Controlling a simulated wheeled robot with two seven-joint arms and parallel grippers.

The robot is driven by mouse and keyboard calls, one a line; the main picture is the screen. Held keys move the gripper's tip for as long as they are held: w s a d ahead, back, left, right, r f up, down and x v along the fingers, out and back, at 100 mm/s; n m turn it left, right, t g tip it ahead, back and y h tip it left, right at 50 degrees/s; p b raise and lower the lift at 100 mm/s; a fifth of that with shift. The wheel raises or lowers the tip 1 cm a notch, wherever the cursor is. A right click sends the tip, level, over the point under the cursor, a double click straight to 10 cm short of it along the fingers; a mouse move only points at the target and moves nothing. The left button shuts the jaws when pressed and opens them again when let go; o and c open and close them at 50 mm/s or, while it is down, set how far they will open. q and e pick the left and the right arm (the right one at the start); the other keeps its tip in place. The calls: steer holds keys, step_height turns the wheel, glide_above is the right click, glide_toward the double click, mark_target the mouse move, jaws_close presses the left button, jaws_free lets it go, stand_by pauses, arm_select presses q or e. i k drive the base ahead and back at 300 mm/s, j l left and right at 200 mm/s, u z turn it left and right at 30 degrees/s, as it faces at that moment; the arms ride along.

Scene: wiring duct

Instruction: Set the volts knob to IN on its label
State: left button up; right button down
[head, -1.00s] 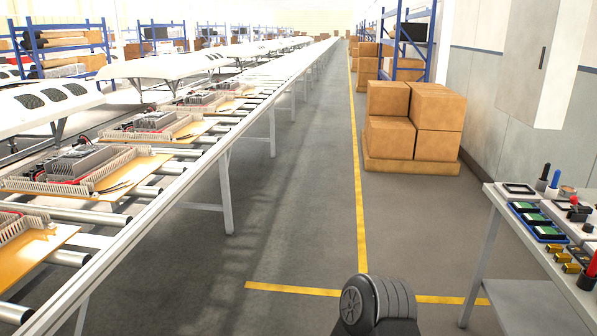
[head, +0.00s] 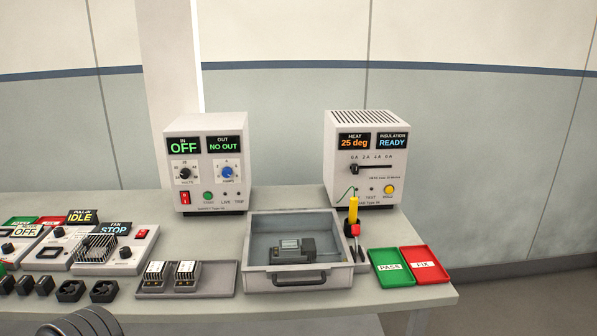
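The volts knob looks to be the black knob (head: 185,174) on the left part of the front of a white power supply box (head: 207,155), at the back of the bench. The small print around it is too small to read surely, and so is its pointer direction. Above it, a display marked IN reads OFF in green. Beside it is a blue knob (head: 227,172) under a display reading NO OUT. A red switch (head: 185,198) sits below the black knob. Neither gripper shows; only a grey ribbed part of my arm is at the lower left.
A second white box (head: 366,155) stands to the right, reading 25 deg and READY. In front are a grey tray (head: 258,282) holding a dark part, a yellow-handled probe (head: 353,211), and green (head: 390,267) and red (head: 425,264) trays. Several small devices and fans crowd the left.

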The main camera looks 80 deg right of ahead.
mark_target(185, 174)
steer(key=z, duration=2.7)
